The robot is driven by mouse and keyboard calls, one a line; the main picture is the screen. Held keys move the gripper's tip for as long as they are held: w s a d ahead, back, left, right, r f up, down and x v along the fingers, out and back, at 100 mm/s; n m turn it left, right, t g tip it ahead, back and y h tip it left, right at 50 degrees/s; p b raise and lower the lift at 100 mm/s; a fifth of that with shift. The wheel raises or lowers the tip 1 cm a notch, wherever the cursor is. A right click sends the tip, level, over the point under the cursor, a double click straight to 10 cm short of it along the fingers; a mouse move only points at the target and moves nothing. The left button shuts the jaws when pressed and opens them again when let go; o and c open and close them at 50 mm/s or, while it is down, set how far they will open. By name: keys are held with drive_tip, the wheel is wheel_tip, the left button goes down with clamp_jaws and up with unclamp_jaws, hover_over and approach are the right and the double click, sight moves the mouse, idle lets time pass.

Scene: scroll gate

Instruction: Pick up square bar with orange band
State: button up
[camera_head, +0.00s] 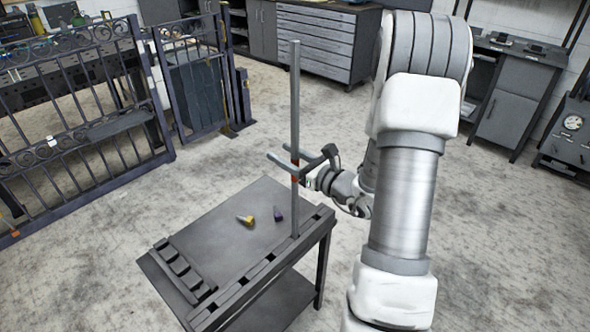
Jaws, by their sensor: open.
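The square bar (295,100) is a tall grey bar standing upright at the right end of the slotted rack on the table. Its orange band (295,168) shows at the height of my gripper. My gripper (280,157) reaches in from the right with its two fingers pointing left. The fingers are open, one on the far side and one on the near side of the bar, around the band. Whether either finger touches the bar cannot be told. The bar's lower end meets the rack, and its foot is hidden there.
The dark table (222,232) carries a slotted rack (262,268) along its near right edge and a notched block (184,271) at the left. A yellow-tipped piece (246,219) and a purple-tipped piece (278,214) lie on top. A scrolled metal gate (85,110) stands behind left.

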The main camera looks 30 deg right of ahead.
clamp_jaws()
idle(0.9)
drive_tip(key=shift+r, duration=0.1)
idle(0.3)
